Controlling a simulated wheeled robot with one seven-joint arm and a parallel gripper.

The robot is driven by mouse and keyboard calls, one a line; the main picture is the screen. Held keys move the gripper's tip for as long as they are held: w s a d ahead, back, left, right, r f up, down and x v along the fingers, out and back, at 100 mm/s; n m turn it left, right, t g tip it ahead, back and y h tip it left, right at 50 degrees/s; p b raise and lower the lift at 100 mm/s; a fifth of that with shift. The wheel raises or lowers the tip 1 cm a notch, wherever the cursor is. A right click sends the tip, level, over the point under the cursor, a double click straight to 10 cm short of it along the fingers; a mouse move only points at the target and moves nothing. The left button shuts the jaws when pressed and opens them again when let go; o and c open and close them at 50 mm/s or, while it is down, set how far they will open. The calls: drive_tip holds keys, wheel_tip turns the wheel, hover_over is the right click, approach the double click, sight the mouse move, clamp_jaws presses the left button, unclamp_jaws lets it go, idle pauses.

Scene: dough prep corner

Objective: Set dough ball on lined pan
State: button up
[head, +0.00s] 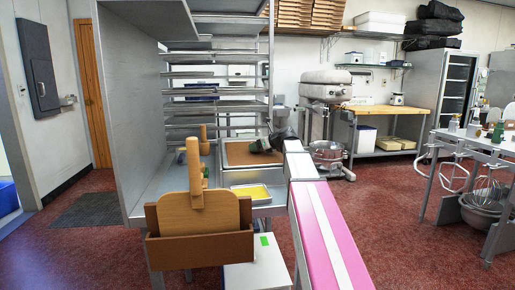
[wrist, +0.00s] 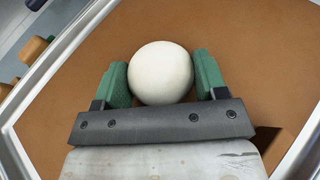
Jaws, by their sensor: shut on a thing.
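The white dough ball (wrist: 161,73) sits between the two green fingers of my gripper (wrist: 161,82) in the wrist view, which are shut on it from both sides. Behind it the brown liner of the lined pan (wrist: 240,45) fills most of that view. In the head view the lined pan (head: 236,156) lies on the metal counter, and my gripper (head: 262,145) is over its right part. The ball cannot be made out in the head view. I cannot tell whether it touches the liner.
A shallow tray with yellow contents (head: 251,193) sits in front of the pan. A wooden board with a handle (head: 198,208) stands in a brown holder at the counter's front left. A rack of metal shelves (head: 215,88) rises behind. Metal panels close off the left.

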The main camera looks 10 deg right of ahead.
drive_tip(key=shift+f, duration=0.25)
drive_tip(key=o, duration=1)
drive_tip(key=shift+c, duration=0.2)
drive_tip(key=v, duration=1.2)
drive_tip(key=shift+r, duration=0.1)
